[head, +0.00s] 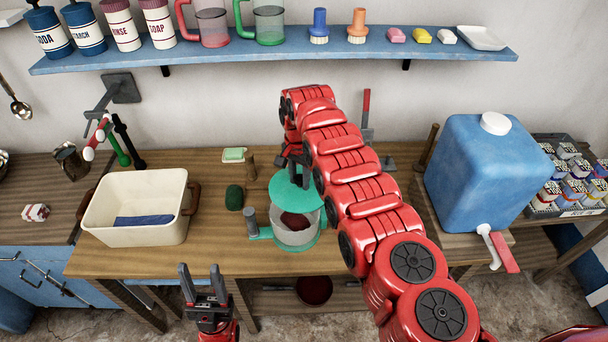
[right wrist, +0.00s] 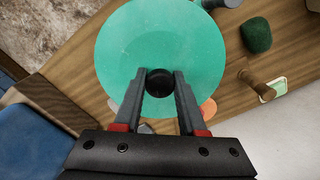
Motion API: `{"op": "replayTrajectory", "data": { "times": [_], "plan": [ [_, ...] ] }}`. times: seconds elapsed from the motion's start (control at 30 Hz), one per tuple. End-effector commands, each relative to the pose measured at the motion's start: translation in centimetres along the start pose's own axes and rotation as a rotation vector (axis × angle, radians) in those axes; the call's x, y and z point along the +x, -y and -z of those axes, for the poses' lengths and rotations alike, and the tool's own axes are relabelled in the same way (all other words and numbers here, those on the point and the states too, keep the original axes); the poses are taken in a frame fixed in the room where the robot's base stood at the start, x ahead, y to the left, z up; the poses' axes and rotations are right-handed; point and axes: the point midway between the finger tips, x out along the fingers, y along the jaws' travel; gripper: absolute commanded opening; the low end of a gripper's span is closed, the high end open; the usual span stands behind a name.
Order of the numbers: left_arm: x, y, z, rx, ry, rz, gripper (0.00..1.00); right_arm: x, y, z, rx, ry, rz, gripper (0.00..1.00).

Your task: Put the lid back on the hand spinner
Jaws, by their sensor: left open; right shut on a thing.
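The hand spinner (head: 296,235) stands on the wooden table, a clear tub with a green rim and dark red contents inside. Its green lid (head: 284,189) is above the tub, tilted in the head view and leaving part of the opening uncovered. My right gripper (head: 297,172) is shut on the lid's black knob, also seen in the right wrist view (right wrist: 159,83). The green lid disc (right wrist: 150,45) hides most of what lies beneath it there. Whether the lid touches the rim I cannot tell. My left gripper (head: 203,280) is open and empty in front of the table.
A cream basin (head: 136,193) with blue cloth stands at left. A dark green lump (head: 234,197) and a soap dish (head: 234,155) lie left of the spinner. A blue water container (head: 485,170) stands at right. A shelf (head: 270,53) spans the wall.

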Motion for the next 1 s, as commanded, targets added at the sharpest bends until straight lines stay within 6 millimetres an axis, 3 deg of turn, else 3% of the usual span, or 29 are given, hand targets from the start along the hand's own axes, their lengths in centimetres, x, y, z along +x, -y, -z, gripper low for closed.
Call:
{"op": "replayTrajectory", "data": {
  "times": [0.23, 0.43, 1.0],
  "plan": [
    [0.8, 0.0, 0.1, 0.0, 0.0, 0.0, 0.5, 0.3, 0.6, -1.2, 0.045, 0.002, -0.002, 0.0],
    [0.2, 0.0, 0.0, 0.0, 0.0, 0.0, 0.5, 1.1, 0.8, -1.5, 0.055, 0.001, 0.0, 0.0],
    [-4.3, -0.2, -0.7, 0.0, 0.0, 0.0, 0.5, 6.4, 0.8, -1.5, 0.053, 0.0, 0.0, 0.0]
  ]
}}
